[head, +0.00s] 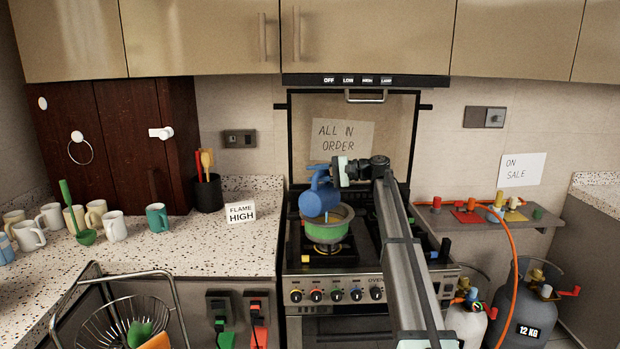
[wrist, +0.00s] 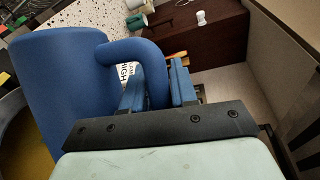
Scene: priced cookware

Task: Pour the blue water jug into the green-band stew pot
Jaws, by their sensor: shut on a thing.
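The blue water jug (head: 319,202) hangs tilted above the green-band stew pot (head: 328,232), its lower part over the pot's opening. A thin blue streak shows just below the jug, inside the pot's mouth. The pot stands on a stove burner. My gripper (head: 338,171) is shut on the jug's handle. In the wrist view, my gripper (wrist: 158,90) has its fingers around the handle of the jug (wrist: 62,85). Part of the pot's rim and yellowish inside (wrist: 15,130) shows at the left edge. The jug's mouth is hidden.
A "FLAME HIGH" card (head: 241,212) and several mugs stand on the left counter. A dark utensil holder (head: 208,194) is behind. A shelf (head: 490,217) with valves and an orange hose is at the right. The hood (head: 365,81) is above.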

